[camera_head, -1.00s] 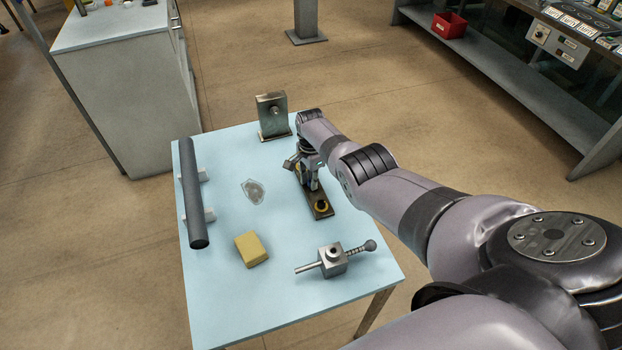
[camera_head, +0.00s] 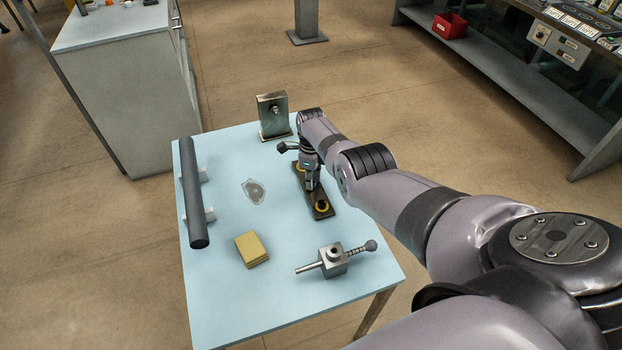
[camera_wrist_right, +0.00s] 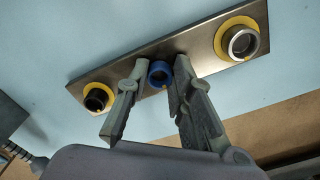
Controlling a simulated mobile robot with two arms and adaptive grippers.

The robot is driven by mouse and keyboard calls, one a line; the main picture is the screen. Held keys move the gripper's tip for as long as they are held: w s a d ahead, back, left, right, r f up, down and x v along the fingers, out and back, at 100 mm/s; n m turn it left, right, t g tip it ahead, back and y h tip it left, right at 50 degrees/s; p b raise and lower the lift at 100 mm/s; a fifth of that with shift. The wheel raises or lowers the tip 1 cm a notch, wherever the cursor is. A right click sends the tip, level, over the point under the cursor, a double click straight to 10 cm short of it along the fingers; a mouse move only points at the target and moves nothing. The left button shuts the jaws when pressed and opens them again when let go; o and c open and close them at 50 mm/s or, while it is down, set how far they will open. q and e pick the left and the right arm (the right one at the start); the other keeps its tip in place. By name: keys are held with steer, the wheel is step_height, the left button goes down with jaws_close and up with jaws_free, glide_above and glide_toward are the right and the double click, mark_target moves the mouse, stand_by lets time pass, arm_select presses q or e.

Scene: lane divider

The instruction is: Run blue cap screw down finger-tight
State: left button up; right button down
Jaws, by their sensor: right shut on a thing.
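The blue cap screw (camera_wrist_right: 159,73) stands at the middle of a long metal plate (camera_wrist_right: 195,46), seen head-on in the right wrist view. My right gripper (camera_wrist_right: 158,70) has one finger on each side of the screw's head and is shut on it. In the head view, my right gripper (camera_head: 312,184) is over the middle of the plate (camera_head: 325,213) on the blue table and hides the screw. How deep the screw sits cannot be told. My left gripper is not in view.
The plate has a yellow-ringed dark socket (camera_wrist_right: 96,99) and a yellow-ringed silver one (camera_wrist_right: 242,43). On the table are a steel upright block (camera_head: 272,115), a dark bar (camera_head: 192,195), a clear piece (camera_head: 254,191), a yellow block (camera_head: 251,249) and a clamp-like fixture (camera_head: 333,262).

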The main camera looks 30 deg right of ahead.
steer(key=shift+w+d+r+m, duration=0.2)
steer(key=shift+w+r+m, duration=0.15)
steer(key=shift+m, duration=0.25)
steer(key=c, duration=1.6)
jaws_free()
steer(key=shift+s, duration=0.15)
steer(key=shift+o, duration=0.9)
steer(key=shift+s, duration=0.1)
steer(key=shift+f, duration=0.1)
steer(key=shift+a+f, duration=0.1)
steer(key=shift+a, duration=0.05)
step_height(320, 180, up, 12)
